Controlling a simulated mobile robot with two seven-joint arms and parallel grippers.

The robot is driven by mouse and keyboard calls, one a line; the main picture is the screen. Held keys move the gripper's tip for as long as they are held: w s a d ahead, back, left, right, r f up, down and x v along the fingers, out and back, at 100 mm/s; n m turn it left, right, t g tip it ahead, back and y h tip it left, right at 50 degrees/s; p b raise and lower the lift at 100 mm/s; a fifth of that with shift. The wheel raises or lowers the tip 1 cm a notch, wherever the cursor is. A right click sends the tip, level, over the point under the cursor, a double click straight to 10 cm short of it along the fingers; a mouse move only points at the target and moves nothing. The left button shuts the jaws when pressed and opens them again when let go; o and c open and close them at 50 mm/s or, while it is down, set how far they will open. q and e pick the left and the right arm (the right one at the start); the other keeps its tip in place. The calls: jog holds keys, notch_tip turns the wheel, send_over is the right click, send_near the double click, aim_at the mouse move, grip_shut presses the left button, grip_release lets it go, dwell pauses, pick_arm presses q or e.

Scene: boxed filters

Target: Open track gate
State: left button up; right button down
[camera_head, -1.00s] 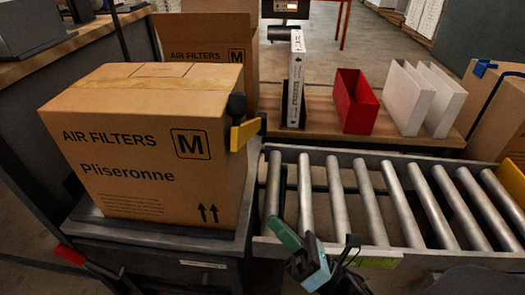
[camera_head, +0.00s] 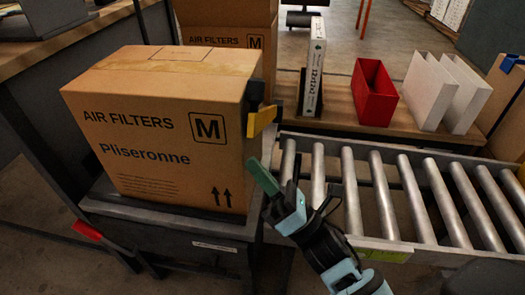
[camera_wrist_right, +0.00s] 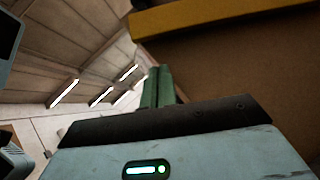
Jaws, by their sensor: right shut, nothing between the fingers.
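The track gate shows as a yellow plate (camera_head: 262,122) with a black mount, at the right side of the big air filter box (camera_head: 165,135), between it and the roller track. In the right wrist view the yellow bar (camera_wrist_right: 215,16) crosses the top, in front of brown cardboard. My right gripper (camera_head: 262,177) has green fingers, shut and empty. It points up and left, just below the yellow plate in the head view, with a visible gap to it. The fingers (camera_wrist_right: 157,88) also show together in the right wrist view, below the bar. My left gripper is not in view.
The roller track (camera_head: 385,195) runs to the right, with no box on its visible rollers. Behind it, a wooden shelf holds a white binder (camera_head: 313,70), a red holder (camera_head: 374,92) and white holders (camera_head: 430,92). A second, open carton (camera_head: 225,30) stands behind the filter box.

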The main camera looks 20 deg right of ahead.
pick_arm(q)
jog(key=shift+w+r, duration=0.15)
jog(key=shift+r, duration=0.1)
pick_arm(e)
jog(key=shift+w+d+r, duration=0.2)
jog(key=shift+r, duration=0.3)
jog(key=shift+w+d+r, duration=0.2)
jog(key=shift+w+r, duration=0.05)
jog(key=shift+r, duration=0.25)
jog(key=shift+w+d+r, duration=0.2)
jog(key=shift+r, duration=0.3)
